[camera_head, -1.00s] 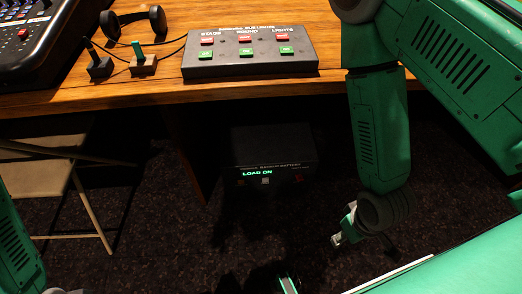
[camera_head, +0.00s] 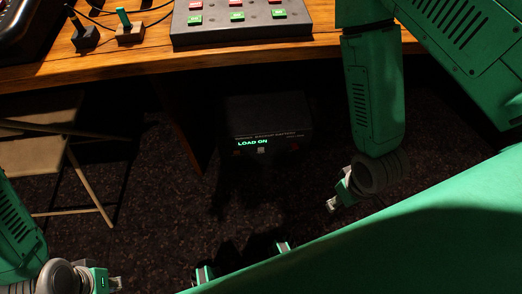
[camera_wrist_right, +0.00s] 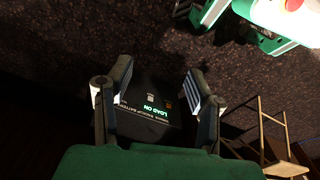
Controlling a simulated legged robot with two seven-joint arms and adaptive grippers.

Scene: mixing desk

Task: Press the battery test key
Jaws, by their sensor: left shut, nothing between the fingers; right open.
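The black backup battery box (camera_head: 268,110) stands on the dark floor under the desk. Its green display (camera_head: 252,142) reads LOAD ON. Below the display is a small grey key (camera_head: 261,150), with dim reddish marks on either side. Labels by the keys are too small to read. My right gripper (camera_head: 333,204) is right of the box and apart from it. In the right wrist view, its open fingers (camera_wrist_right: 155,82) frame the box front (camera_wrist_right: 140,112), with nothing between them. My left gripper (camera_head: 114,284) is shut and empty at the bottom left, well away from the box.
The wooden desk edge (camera_head: 120,72) passes above and in front of the box. A cue-light panel (camera_head: 243,22) and two small levers (camera_head: 125,28) sit on the desk. A folding chair (camera_head: 70,165) stands at the left.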

